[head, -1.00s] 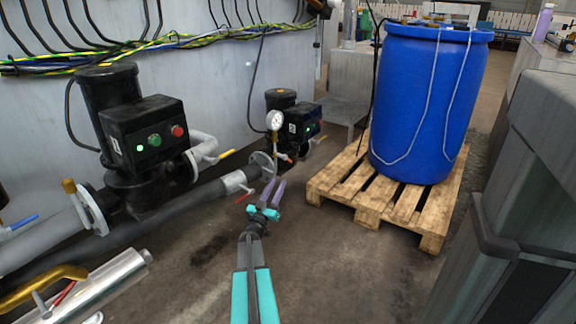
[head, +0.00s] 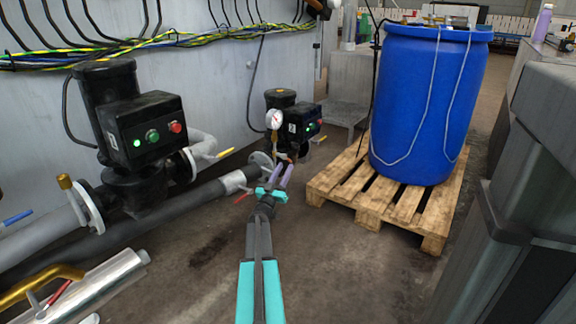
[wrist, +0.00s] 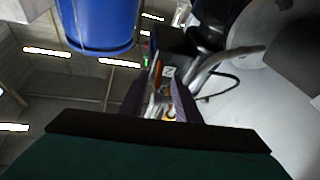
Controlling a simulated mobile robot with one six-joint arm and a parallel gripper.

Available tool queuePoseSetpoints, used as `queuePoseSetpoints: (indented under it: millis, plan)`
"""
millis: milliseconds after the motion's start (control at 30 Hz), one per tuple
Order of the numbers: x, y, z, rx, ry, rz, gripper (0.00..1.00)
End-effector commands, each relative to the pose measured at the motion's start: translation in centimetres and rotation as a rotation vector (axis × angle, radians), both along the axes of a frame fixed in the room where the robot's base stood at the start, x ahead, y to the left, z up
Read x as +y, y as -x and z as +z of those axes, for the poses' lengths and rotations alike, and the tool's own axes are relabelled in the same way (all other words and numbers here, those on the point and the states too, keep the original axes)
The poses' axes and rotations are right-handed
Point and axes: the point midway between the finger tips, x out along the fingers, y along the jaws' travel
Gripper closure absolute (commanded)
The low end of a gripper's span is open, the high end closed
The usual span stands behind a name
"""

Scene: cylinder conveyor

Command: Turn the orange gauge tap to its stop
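A round white pressure gauge (head: 274,119) stands on a thin stem above the grey pipe, beside the farther black pump, in the head view. The tap below it is small and partly hidden by my fingers, so its handle angle is unclear. My gripper (head: 282,170) has two purple fingers that point at the foot of the gauge stem. The fingers stand apart with a gap and nothing visible held between them. In the wrist view my gripper (wrist: 160,98) also shows a gap, with small orange parts beyond and between the fingers. I cannot tell whether a finger touches the tap.
A black pump (head: 141,130) with buttons stands at left. A yellow handle (head: 225,153) and a red handle (head: 241,197) sit on nearby pipes. A blue barrel (head: 425,105) stands on a wooden pallet (head: 371,204) at right. Bare floor lies below my arm.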

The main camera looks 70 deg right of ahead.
Motion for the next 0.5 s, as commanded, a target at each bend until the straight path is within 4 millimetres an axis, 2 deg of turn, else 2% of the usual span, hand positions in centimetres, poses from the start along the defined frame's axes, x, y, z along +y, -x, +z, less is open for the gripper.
queuePoseSetpoints:
  millis: [33, 200, 500]
  plan:
    - [-0.9, 0.0, 0.1, 0.000, 0.002, -0.002, 0.70]
    - [-3.0, 0.1, 1.0, -0.001, 0.002, 0.000, 0.70]
    - [-5.0, 0.3, 2.0, -0.001, 0.001, 0.001, 0.70]
